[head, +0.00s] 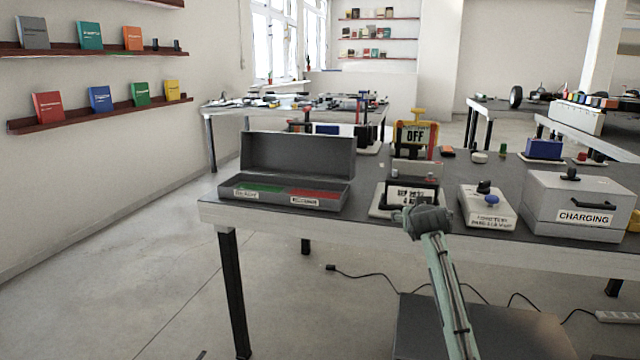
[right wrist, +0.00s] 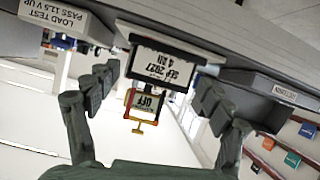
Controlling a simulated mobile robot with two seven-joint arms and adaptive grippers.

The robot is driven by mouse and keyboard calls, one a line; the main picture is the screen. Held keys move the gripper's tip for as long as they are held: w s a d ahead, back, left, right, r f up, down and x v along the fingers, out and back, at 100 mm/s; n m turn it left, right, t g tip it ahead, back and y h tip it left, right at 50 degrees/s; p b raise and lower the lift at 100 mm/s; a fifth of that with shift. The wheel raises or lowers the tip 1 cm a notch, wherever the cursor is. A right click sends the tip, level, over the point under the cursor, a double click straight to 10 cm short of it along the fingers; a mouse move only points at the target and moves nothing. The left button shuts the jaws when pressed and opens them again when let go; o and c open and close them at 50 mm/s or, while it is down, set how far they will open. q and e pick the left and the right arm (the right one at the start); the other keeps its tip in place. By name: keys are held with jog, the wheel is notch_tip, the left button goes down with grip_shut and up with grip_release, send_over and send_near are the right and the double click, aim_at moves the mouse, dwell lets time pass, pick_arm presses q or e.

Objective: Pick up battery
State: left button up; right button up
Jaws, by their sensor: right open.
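I cannot single out a battery with certainty. A blue block (head: 543,149) sits at the back right of the table; I cannot tell if it is one. My right gripper (head: 428,220) is at the table's front edge, in front of a dark-framed sign (head: 424,192) on a light base. In the right wrist view its two fingers (right wrist: 155,98) are spread with nothing held. Between and beyond them, the sign (right wrist: 160,67) and a yellow switch marked OFF (right wrist: 146,101) show upside down. My left gripper is not in view.
An open grey box (head: 297,167) with green and red compartments stands left on the table (head: 500,246). A load-test box (head: 487,207) and a grey box labelled CHARGING (head: 577,203) stand right of the sign. A dark cable (head: 365,278) lies on the floor.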

jog(key=s+d+f+n+g, duration=0.1)
jog(key=s+f+g, duration=0.1)
jog(key=s+f, duration=0.65)
jog(key=s+f+g+y, duration=0.1)
jog(key=s+f, duration=0.2)
jog(key=f, duration=1)
jog(key=s+d+f+n+g, duration=0.1)
jog(key=s+f+g, duration=0.1)
jog(key=s+f, duration=0.6)
jog(key=s+d+f+n+g, duration=0.1)
jog(key=s+f+g, duration=0.1)
jog(key=s+f, duration=0.8)
jog(key=s+f+g+y, duration=0.15)
jog(key=s+f, duration=0.45)
jog(key=s, duration=0.8)
jog(key=s+d+f+n+g, duration=0.1)
jog(key=s+f+g, duration=0.2)
jog(key=s+f, duration=0.7)
jog(key=w+r+t, duration=0.1)
jog(key=w+r, duration=0.3)
jog(key=shift+w+a, duration=0.2)
jog(key=shift+w, duration=0.15)
jog(key=shift+t+h, duration=0.25)
